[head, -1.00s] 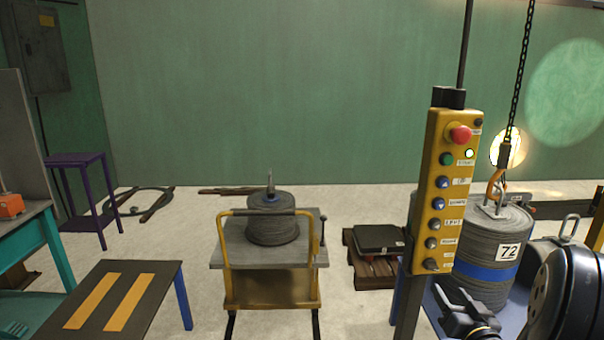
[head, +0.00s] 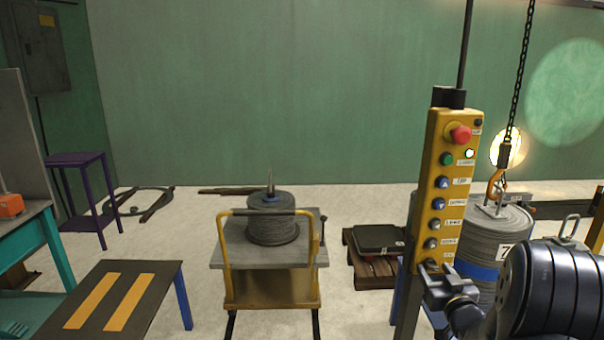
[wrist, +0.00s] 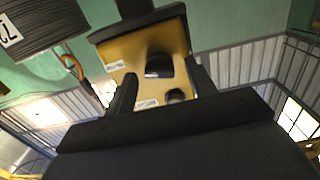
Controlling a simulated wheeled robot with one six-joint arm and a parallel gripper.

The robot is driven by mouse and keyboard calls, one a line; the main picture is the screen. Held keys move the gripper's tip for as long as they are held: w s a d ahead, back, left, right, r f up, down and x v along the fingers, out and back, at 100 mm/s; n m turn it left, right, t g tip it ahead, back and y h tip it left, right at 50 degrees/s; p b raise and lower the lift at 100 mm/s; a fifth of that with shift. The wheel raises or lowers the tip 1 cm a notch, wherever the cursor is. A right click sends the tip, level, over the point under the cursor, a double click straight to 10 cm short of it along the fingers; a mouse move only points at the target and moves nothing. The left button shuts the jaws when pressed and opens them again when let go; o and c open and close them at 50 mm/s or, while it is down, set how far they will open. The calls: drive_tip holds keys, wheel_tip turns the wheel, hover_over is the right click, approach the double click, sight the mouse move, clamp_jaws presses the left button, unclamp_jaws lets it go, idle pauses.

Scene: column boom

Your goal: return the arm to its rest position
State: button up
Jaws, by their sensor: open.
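My gripper (head: 440,287) is at the lower right of the head view, by the lower end of the yellow control pendant (head: 448,190). In the wrist view, the two dark fingers of my gripper (wrist: 162,75) stand apart, with the yellow pendant face (wrist: 130,62) and its dark knobs showing between and beyond them. Nothing is held. I cannot tell whether a finger touches the pendant. My arm covers part of the grey drum with a blue band (head: 488,225) at the right.
A chain with an orange hook (head: 495,184) hangs at the drum's top. A yellow cart (head: 225,262) carries a grey spool (head: 272,228) in the middle. A dark table with orange stripes (head: 165,285) stands at left. A pallet (head: 372,272) lies behind the pendant.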

drive_tip(key=n, duration=0.4)
drive_tip(key=n+p, duration=0.1)
drive_tip(key=n, duration=0.3)
drive_tip(key=shift+a+r+n+p, duration=0.1)
drive_tip(key=shift+n+p, duration=0.2)
drive_tip(key=shift+p, duration=0.1)
drive_tip(key=shift+s, duration=0.35)
drive_tip(key=s+b, duration=0.1)
drive_tip(key=s, duration=0.9)
drive_tip(key=shift+d, duration=0.2)
drive_tip(key=shift+s+a, duration=0.1)
drive_tip(key=shift+s, duration=0.05)
